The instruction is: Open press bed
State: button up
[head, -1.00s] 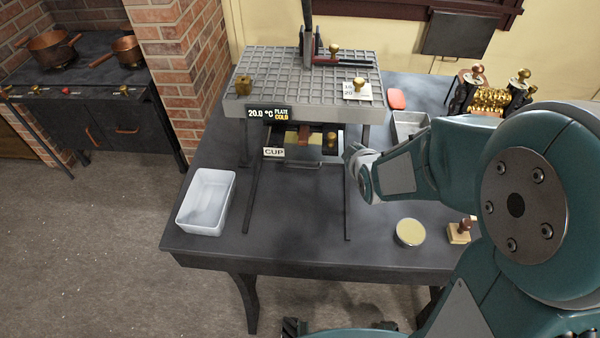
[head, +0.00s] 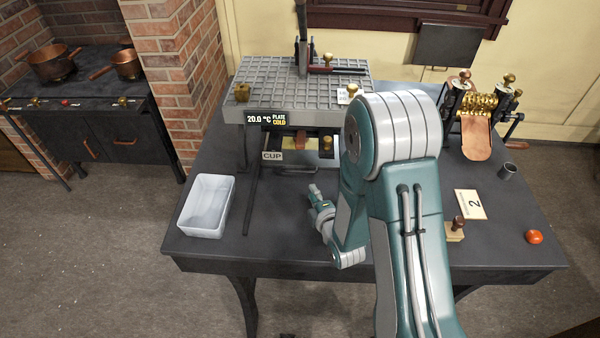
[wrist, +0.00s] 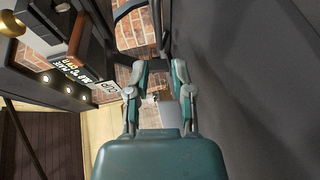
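The press (head: 300,95) stands at the back of the dark table, with a grey gridded top plate and a display reading 20.0 °C, PLATE COLD. Under the plate is the press bed (head: 296,143), with a CUP label (head: 272,156) and a dark bar handle (head: 300,171) at its front. In the wrist view the CUP label (wrist: 107,91) and display (wrist: 72,68) appear sideways at left, with a curved dark bar (wrist: 130,9) above. My gripper (head: 314,190) is in front of the bed, low over the table. Its fingers (wrist: 160,66) are apart, with nothing held between them.
A white bin (head: 207,205) stands at the table's left. A wooden stamp (head: 455,230), a card marked 2 (head: 470,204), a red ball (head: 534,237) and a brass roller machine (head: 480,106) are at right. A long rail (head: 250,195) runs forward from the press.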

aim_at(301, 172)
jog(key=x, duration=1)
jog(key=shift+w, duration=0.3)
grip_shut()
